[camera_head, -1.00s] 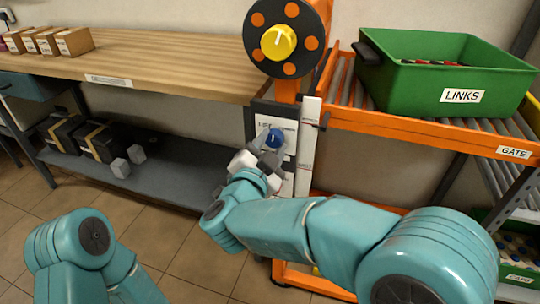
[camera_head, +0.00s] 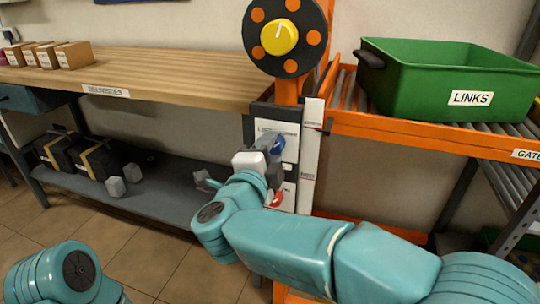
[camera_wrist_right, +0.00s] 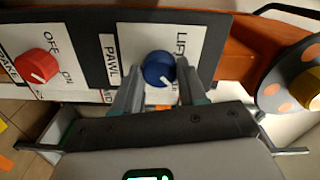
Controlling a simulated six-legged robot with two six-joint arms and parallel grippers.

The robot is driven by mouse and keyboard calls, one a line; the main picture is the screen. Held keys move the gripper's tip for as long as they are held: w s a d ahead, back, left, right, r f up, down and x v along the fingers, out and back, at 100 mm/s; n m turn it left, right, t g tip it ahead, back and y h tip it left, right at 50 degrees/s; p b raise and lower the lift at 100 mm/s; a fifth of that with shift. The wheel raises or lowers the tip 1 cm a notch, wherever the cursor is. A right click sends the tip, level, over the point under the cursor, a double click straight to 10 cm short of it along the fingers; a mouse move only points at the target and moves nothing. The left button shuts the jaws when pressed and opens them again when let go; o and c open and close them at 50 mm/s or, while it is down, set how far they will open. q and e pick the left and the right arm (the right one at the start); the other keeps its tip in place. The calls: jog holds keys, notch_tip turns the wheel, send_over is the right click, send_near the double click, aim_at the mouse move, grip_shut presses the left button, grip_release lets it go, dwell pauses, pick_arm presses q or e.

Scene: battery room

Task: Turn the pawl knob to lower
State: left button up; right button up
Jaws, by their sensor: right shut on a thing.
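The blue pawl knob (camera_wrist_right: 159,69) is on a panel with the labels PAWL and LIFT. Its white mark points down and to the right in the right wrist view. My right gripper (camera_wrist_right: 158,82) is shut on it, one finger on each side. In the head view my right gripper (camera_head: 266,157) covers most of the blue knob (camera_head: 279,144), and only its edge shows. The word for the lower setting is hidden. My left arm shows at the bottom left of the head view, but its gripper does not.
A red OFF/ON knob (camera_wrist_right: 36,66) sits beside the pawl panel. A black wheel (camera_head: 258,15) with orange dots and a yellow hub (camera_head: 279,37) is above. A wooden bench (camera_head: 180,82) is left; a green LINKS bin (camera_head: 450,80) stands right on an orange roller rack (camera_head: 420,131).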

dwell(0.5)
jog(key=o, duration=1.1)
jog(key=shift+c, duration=0.2)
jog(key=shift+s, duration=0.1)
